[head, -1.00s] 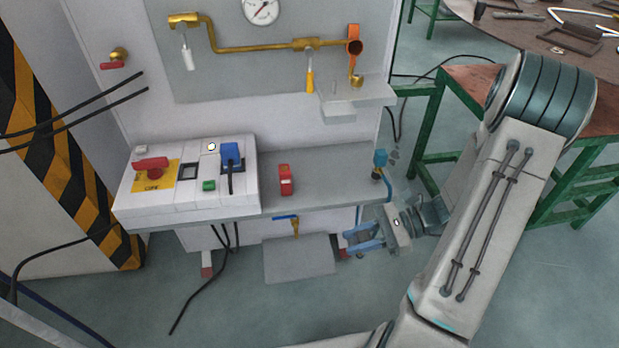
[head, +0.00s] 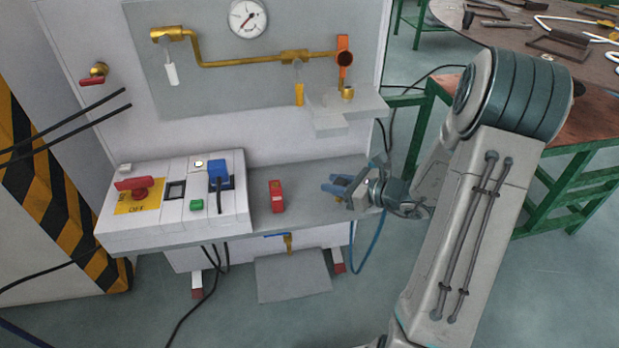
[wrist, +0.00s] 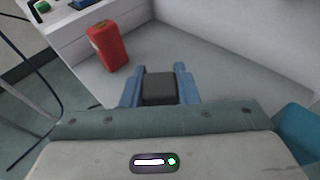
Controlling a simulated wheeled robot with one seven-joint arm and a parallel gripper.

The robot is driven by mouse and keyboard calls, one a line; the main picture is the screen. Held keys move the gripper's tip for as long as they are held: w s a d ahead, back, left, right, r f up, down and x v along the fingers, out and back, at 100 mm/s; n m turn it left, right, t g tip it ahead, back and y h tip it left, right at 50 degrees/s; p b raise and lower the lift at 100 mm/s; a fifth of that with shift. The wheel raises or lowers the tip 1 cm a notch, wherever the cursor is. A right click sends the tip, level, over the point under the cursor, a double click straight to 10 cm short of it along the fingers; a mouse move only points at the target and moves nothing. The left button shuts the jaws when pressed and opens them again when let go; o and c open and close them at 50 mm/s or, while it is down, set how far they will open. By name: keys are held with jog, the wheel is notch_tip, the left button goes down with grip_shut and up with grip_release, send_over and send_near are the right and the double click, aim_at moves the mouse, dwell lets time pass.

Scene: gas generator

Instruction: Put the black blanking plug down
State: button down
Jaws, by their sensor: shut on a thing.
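The black blanking plug (wrist: 159,88) shows as a dark block between the two blue fingers in the wrist view. My gripper (wrist: 158,80) is shut on it. In the head view my gripper (head: 334,187) is over the right part of the grey shelf (head: 318,174), to the right of a red block. The plug is too small or hidden to make out in the head view. I cannot tell whether the plug touches the shelf.
The red block (head: 276,196) stands on the shelf and also shows in the wrist view (wrist: 107,47). A white switch panel (head: 175,198) fills the shelf's left. Bare shelf lies between the red block and my gripper. A stepped ledge (head: 345,112) juts out above.

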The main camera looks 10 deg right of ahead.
jog(key=w+a+b, duration=0.1)
jog(key=w+a, duration=0.4)
jog(key=shift+w+a, duration=0.25)
jog(key=shift+f, duration=0.3)
jog(key=shift+f+b, duration=0.2)
jog(key=shift+b, duration=0.15)
jog(key=c, duration=1.1)
grip_release()
jog(key=shift+r, duration=0.15)
